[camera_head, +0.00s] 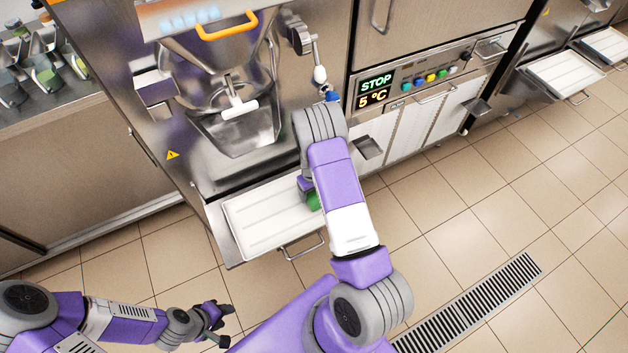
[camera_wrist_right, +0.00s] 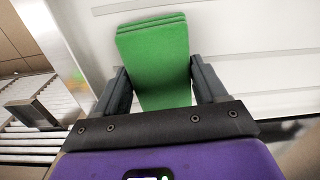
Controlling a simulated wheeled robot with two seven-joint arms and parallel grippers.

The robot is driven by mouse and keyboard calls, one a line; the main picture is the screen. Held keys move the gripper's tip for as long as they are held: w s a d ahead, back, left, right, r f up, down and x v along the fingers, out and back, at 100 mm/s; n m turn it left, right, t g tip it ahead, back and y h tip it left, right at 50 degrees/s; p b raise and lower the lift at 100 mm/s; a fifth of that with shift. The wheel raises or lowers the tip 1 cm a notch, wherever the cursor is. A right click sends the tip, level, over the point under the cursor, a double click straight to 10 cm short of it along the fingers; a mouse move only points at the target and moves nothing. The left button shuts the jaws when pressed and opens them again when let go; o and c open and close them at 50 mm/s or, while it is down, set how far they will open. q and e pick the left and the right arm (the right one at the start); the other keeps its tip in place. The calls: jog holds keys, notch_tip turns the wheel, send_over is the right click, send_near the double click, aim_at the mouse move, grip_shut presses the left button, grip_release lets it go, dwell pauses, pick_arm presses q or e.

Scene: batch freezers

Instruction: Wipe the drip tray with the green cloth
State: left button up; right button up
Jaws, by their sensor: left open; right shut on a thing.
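The drip tray (camera_head: 262,222) is a white ribbed tray under the freezer's spout, with a wire handle at its front. It also fills the upper part of the right wrist view (camera_wrist_right: 255,45). The green cloth (camera_wrist_right: 155,60) is a folded pad between the two fingers of my right gripper (camera_wrist_right: 160,88), which is shut on it. In the head view only a bit of the cloth (camera_head: 313,201) shows at the tray's right end, beside my right arm, which hides the rest. Contact between cloth and tray is unclear. My left gripper (camera_head: 217,315) is open and empty above the floor, lower left.
The freezer's metal chute (camera_head: 240,130) hangs above the tray. A control panel (camera_head: 420,85) reading STOP and 5 °C is to the right. Other white trays (camera_head: 565,75) stand further right. A counter (camera_head: 60,105) with containers is at left. The tiled floor (camera_head: 530,215) is open.

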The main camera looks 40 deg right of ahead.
jog(key=shift+w+r+p, duration=0.1)
jog(key=shift+r+p, duration=2)
jog(key=shift+r, duration=1.5)
